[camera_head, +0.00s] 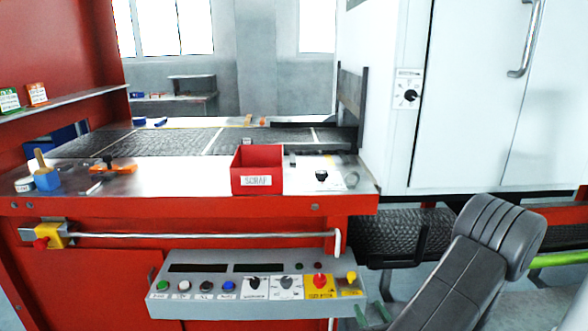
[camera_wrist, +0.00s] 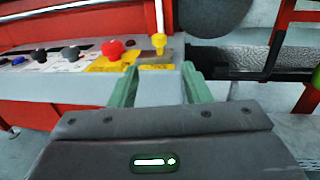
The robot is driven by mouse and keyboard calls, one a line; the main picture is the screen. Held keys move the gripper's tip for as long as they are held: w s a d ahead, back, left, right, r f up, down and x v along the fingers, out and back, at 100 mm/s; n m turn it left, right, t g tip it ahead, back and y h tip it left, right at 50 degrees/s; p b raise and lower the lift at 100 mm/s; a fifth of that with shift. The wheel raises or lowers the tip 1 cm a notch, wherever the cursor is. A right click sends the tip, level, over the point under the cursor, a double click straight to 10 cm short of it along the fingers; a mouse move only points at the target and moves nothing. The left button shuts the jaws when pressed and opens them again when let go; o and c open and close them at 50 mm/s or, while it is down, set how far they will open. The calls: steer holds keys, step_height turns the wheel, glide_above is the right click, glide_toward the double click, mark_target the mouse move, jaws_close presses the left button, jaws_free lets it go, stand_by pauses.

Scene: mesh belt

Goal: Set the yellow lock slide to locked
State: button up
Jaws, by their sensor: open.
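The yellow lock slide (camera_head: 351,277) is a small yellow knob at the right end of the sloped control panel (camera_head: 215,309). In the wrist view the slide (camera_wrist: 158,42) stands up on a short stem above a yellow label (camera_wrist: 155,67) whose text I cannot read. I cannot tell which setting it is in. My gripper (camera_wrist: 160,72) has two green fingers spread apart, with nothing held between them. The fingers are at the panel's front edge, with the slide beyond the tips and roughly centred between them. In the head view my gripper (camera_head: 370,311) is below and right of the slide.
Left of the slide are a red mushroom button (camera_head: 320,281), black knobs (camera_head: 254,283) and several push buttons. A steel rail (camera_head: 200,235) runs above the panel. A red scrap bin (camera_head: 257,170) stands on the worktop. Mesh belting (camera_head: 400,230) lies right of the panel.

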mark_target(348, 278)
steer(key=w+a, duration=0.1)
steer(key=w, duration=0.3)
steer(key=w+a, duration=0.1)
steer(key=w, duration=0.3)
steer(key=w+a, duration=0.1)
steer(key=w, duration=0.3)
steer(key=shift+w, duration=0.35)
steer(key=shift+w+a, duration=0.3)
steer(key=shift+a, duration=0.1)
steer(key=shift+r, duration=0.1)
